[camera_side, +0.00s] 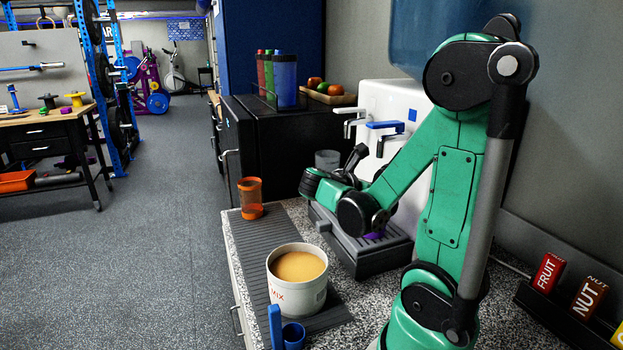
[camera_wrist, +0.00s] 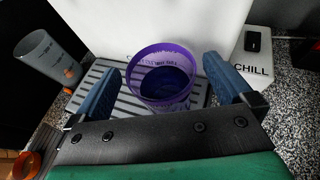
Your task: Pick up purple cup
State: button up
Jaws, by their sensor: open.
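The purple cup (camera_wrist: 163,98) stands on a ribbed drip tray (camera_wrist: 195,92) in front of a white machine in the wrist view. It has a bright purple rim and a dark inside. My gripper (camera_wrist: 161,66) is open, with one blue-padded finger on each side of the cup and a gap showing on both sides. In the side view my gripper (camera_side: 336,180) is low over the tray, its fingertips hidden. Only a small patch of purple (camera_side: 374,235) shows beneath my arm there, and I cannot tell which part it is.
The white dispenser (camera_side: 382,105) with taps stands behind the tray. A grey translucent tumbler (camera_wrist: 46,55) is left of the cup. An orange cup (camera_side: 250,198) and a white tub of tan powder (camera_side: 297,285) stand on the counter. A white CHILL box (camera_wrist: 252,65) is at right.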

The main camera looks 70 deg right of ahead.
jog(key=shift+x, duration=0.95)
grip_shut()
jog(key=shift+r, duration=0.1)
